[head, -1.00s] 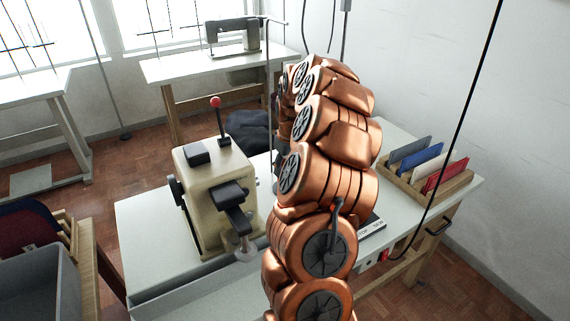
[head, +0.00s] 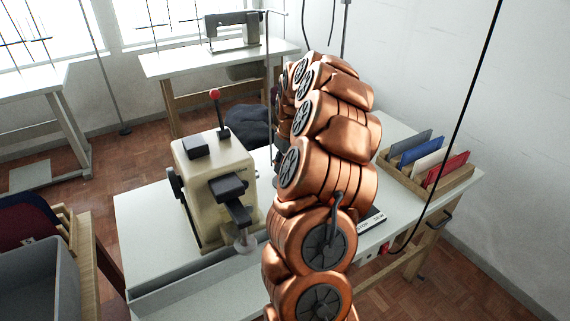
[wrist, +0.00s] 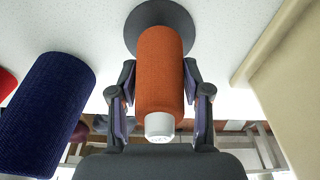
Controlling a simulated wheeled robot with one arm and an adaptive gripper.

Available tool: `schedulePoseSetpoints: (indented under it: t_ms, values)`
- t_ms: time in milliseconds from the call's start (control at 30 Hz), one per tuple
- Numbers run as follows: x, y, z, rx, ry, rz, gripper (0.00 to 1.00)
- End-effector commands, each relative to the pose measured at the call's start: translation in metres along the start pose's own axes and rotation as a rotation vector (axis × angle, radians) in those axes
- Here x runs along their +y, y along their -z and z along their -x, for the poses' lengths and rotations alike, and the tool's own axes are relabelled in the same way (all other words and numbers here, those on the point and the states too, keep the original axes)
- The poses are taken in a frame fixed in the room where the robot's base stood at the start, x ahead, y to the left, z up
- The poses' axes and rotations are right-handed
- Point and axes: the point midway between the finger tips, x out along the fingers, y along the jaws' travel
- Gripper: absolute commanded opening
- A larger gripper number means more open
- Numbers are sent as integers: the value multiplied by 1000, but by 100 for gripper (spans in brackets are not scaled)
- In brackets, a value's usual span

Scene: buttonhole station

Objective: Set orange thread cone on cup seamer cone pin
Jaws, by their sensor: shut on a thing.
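The orange thread cone (wrist: 160,70) is in the wrist view, between the two fingers of my gripper (wrist: 158,88), which is shut on it. Its white tip (wrist: 159,125) points toward the gripper's palm. A dark round disc (wrist: 160,11) lies on the pale table at the cone's far end; I cannot tell whether the cone touches it. No pin shows. In the head view my arm hides the gripper and the cone.
A dark blue cone (wrist: 48,112) stands left of the gripper, with a red one (wrist: 6,84) beyond it. The cream machine (head: 215,195) is left of my arm in the head view. A wooden rack (head: 425,182) with coloured folders stands at the right.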

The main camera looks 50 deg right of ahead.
Motion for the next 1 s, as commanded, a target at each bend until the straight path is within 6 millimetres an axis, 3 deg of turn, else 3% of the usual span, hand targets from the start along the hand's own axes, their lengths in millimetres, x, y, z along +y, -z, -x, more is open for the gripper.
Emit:
schedulePoseSetpoints:
  t_ms: [600,633,900,1000]
  values:
    - [0,-1,-8,0,0,0,12]
    - [0,-1,-7,0,0,0,50]
    - [0,-1,-7,0,0,0,77]
    - [0,-1,-7,0,0,0,77]
